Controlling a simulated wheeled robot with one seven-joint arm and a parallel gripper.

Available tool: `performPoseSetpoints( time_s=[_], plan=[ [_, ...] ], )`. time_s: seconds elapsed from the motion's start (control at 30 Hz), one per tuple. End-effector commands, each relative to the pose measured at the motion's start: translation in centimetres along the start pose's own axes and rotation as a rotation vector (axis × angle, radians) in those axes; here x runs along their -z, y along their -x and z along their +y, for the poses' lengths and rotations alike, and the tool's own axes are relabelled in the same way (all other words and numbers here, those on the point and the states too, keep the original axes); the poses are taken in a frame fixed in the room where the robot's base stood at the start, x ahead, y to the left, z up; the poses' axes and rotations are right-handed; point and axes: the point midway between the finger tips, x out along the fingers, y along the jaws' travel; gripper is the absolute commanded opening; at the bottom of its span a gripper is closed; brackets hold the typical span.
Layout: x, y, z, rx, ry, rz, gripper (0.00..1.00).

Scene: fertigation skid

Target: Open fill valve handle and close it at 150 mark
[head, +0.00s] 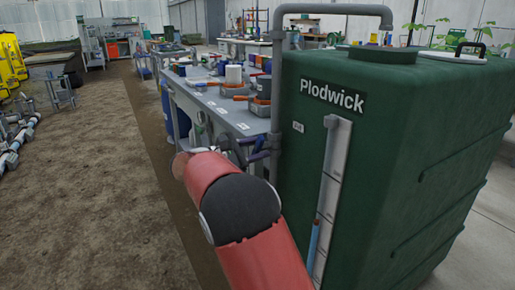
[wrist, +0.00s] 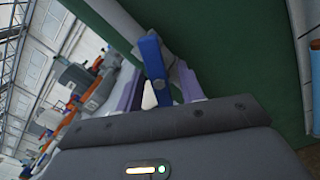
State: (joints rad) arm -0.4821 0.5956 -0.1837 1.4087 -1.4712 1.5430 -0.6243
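The fill valve's blue handle (wrist: 153,58) shows in the wrist view, beside a grey pipe against the green tank. My gripper (wrist: 160,87) has its two purple fingers apart, one on each side of the handle's lower end. I cannot tell whether either finger touches it. In the head view the valve (head: 272,143) is on the grey fill pipe (head: 278,90), partly hidden by my red arm. The green tank (head: 410,140) carries a pale level gauge (head: 335,165) with a blue column (head: 313,243) in its lower part. Its mark numbers are unreadable.
A grey workbench (head: 215,97) with pots and tools stands behind the valve, left of the tank. A blue barrel (head: 175,115) is beside the bench. Open dirt floor (head: 95,190) lies to the left, with pipe parts (head: 15,140) at its far edge.

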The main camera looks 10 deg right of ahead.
Motion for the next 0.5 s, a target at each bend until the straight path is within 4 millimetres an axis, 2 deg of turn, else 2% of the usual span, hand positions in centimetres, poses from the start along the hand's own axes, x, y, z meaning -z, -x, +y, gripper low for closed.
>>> performPoseSetpoints(
  time_s=[0.3,0.5],
  plan=[
    [-0.01,-0.33,0.00,0.000,-0.001,0.000,0.37],
    [-0.02,-0.32,0.00,0.000,-0.001,0.000,0.11]
  ],
)
